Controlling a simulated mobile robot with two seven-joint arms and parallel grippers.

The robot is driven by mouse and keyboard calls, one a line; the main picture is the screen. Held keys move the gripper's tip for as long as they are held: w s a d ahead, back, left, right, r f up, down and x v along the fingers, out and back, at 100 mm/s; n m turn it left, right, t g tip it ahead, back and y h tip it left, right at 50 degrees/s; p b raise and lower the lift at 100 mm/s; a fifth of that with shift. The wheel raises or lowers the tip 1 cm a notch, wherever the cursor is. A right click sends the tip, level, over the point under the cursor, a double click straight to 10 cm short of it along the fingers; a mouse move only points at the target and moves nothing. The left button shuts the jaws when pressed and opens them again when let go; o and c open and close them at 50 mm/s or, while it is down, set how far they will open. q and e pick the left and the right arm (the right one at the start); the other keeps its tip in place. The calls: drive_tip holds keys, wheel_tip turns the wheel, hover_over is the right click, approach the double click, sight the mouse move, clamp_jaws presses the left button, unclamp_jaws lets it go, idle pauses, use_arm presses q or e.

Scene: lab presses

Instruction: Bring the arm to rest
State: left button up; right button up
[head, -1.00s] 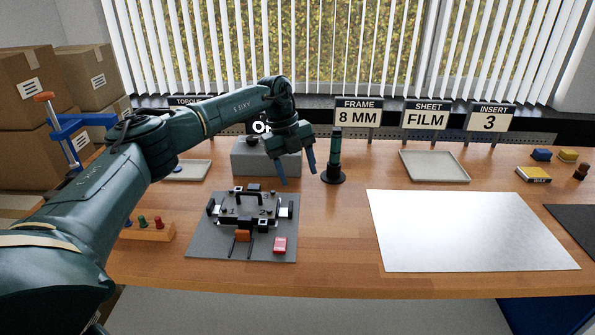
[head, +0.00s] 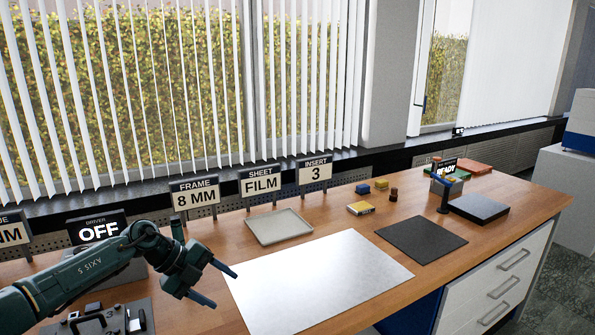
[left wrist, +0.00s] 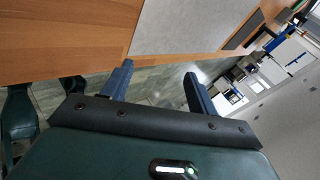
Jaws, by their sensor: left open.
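My left arm comes in from the lower left of the head view. My right gripper is not in the head view. Dark green links at the left of the wrist view look like parts of my own body.
The press fixture (head: 105,322) is at the lower left, partly cut off. A driver box reading OFF (head: 97,228) stands behind the arm. A white drawer unit (head: 497,285) is under the bench.

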use_arm(q)
drive_tip(key=s+d+r+n+t+h, duration=0.3)
drive_tip(key=d+n+t, duration=0.25)
drive_tip(key=d, duration=0.25)
drive_tip(key=s+d+r+n+t+h, duration=0.2)
drive_tip(key=s+d+n+t+h, duration=0.15)
drive_tip(key=d+t, duration=0.35)
drive_tip(key=s+a+f+n+g+y, duration=0.3)
drive_tip(key=s+a+f+n+y, duration=0.8)
drive_tip(key=a+n+y, duration=0.4)
drive_tip(key=s+a+f+n+g, duration=0.1)
drive_tip(key=s+f+g, duration=0.25)
drive_tip(key=s, duration=0.65)
drive_tip(key=s+a+f+n+g, duration=0.1)
drive_tip(key=s+a+f+g, duration=0.1)
drive_tip(key=s+g, duration=0.5)
drive_tip(key=w+d+f+t+h, duration=0.3)
drive_tip(key=d+f+t, duration=0.2)
drive_tip(key=f+t, duration=0.3)
drive_tip(key=shift+d+f+t, duration=0.4)
drive_tip(key=shift+f, duration=0.2)
